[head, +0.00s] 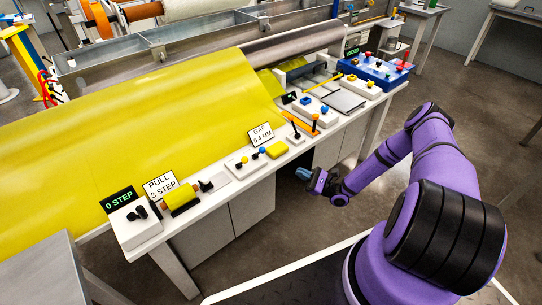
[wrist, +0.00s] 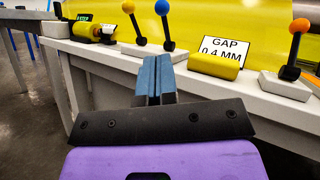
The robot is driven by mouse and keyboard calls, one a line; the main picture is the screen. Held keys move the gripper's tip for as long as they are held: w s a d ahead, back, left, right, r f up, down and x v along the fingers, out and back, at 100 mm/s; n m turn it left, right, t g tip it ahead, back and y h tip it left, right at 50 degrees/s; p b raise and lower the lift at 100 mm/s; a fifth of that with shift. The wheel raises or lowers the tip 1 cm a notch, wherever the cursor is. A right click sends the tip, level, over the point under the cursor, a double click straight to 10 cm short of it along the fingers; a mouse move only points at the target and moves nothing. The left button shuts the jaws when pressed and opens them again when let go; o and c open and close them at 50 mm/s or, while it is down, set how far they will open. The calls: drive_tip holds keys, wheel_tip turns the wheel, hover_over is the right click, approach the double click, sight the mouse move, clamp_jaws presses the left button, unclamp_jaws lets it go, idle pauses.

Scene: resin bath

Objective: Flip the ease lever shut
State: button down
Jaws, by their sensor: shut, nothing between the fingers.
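Several levers stand along the white bench, and no label that I can read names the ease lever. In the wrist view a yellow-knobbed lever (wrist: 129,8) and a blue-knobbed lever (wrist: 163,9) stand side by side on one white block. My gripper (head: 303,174) is in front of the bench edge, apart from all levers. Its blue fingers (wrist: 155,68) are together and empty, pointing toward the bench.
A "PULL 3 STEP" sign (head: 160,185) and "0 STEP" display (head: 119,199) stand at the left. Yellow sheet (head: 150,130) lies behind. The floor before the bench is clear.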

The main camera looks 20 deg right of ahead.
drive_tip(key=shift+f+m+t+h, duration=0.3)
drive_tip(key=shift+f+t, duration=0.05)
drive_tip(key=shift+t, duration=0.15)
drive_tip(key=x, duration=1.4)
drive_tip(key=shift+s, duration=0.1)
drive_tip(key=shift+r, duration=0.1)
drive_tip(key=w+a+r+m+g+h, duration=0.3)
drive_tip(key=w+m+g+h, duration=0.3)
drive_tip(key=w, duration=0.4)
drive_tip(key=g+h, duration=0.1)
drive_tip(key=h, duration=0.1)
drive_tip(key=shift+r+m+g+h, duration=0.3)
idle(0.3)
drive_tip(key=shift+a, duration=0.15)
idle(0.4)
